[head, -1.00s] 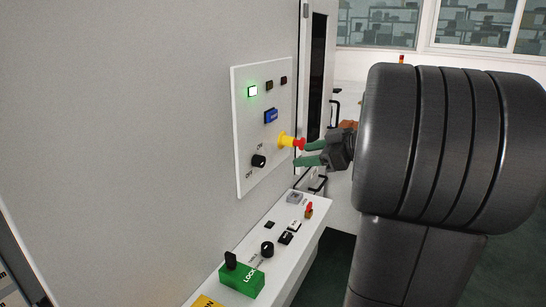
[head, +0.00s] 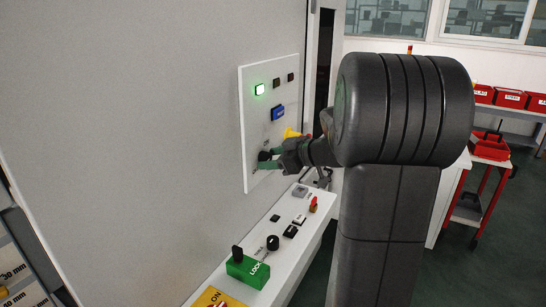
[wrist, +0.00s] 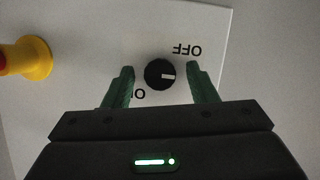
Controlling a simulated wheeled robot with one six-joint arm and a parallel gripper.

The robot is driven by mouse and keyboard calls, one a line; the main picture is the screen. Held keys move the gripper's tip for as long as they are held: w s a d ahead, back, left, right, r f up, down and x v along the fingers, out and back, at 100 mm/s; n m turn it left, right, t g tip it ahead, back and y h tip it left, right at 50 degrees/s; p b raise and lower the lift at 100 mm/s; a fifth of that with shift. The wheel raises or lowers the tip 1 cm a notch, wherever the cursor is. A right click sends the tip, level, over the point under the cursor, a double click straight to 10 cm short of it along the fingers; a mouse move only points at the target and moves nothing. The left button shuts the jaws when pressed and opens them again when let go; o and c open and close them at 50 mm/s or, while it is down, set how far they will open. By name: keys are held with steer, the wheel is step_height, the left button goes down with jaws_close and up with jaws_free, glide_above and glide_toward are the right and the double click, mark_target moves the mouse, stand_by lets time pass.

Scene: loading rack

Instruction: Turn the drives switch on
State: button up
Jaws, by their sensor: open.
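A round black rotary knob (wrist: 158,74) with a white mark is on the white wall panel (wrist: 95,30), between an OFF label and a partly hidden ON label. In the wrist view, its mark points right, toward the OFF side. No drives label is readable. My gripper (wrist: 160,69) is open, with one green finger on each side of the knob and a visible gap on both sides. In the head view, my gripper (head: 270,159) is at the same knob (head: 263,156), at the panel's lower part. Whether the fingertips touch the panel cannot be told.
A yellow emergency stop with a red button (wrist: 28,58) sits left of the knob in the wrist view. A lit green lamp (head: 259,89) and blue button (head: 277,113) are higher up. Below, a console (head: 255,283) carries another knob (head: 272,243) and a green lock block (head: 248,271).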

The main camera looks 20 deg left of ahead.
steer(key=shift+c, duration=0.2)
steer(key=c, duration=0.9)
steer(key=shift+c, duration=0.2)
steer(key=shift+b, duration=0.3)
steer(key=m+g+b, duration=0.2)
steer(key=shift+w+f+m, duration=0.1)
steer(key=shift+w+m, duration=0.05)
steer(key=shift+m, duration=0.25)
steer(key=m+g, duration=0.2)
steer(key=m, duration=0.1)
steer(key=shift+w+y, duration=0.1)
steer(key=shift+y, duration=0.2)
steer(key=m+g+y, duration=0.1)
steer(key=m+g, duration=0.1)
steer(key=m, duration=0.1)
steer(key=shift+w, duration=0.1)
steer(key=shift+f+m+g+y+p, duration=0.1)
steer(key=shift+m+g+y+p, duration=0.3)
steer(key=shift+m, duration=0.6)
steer(key=shift+m+g+y+p, duration=0.25)
steer(key=shift+m+p, duration=0.2)
steer(key=shift+m, duration=0.55)
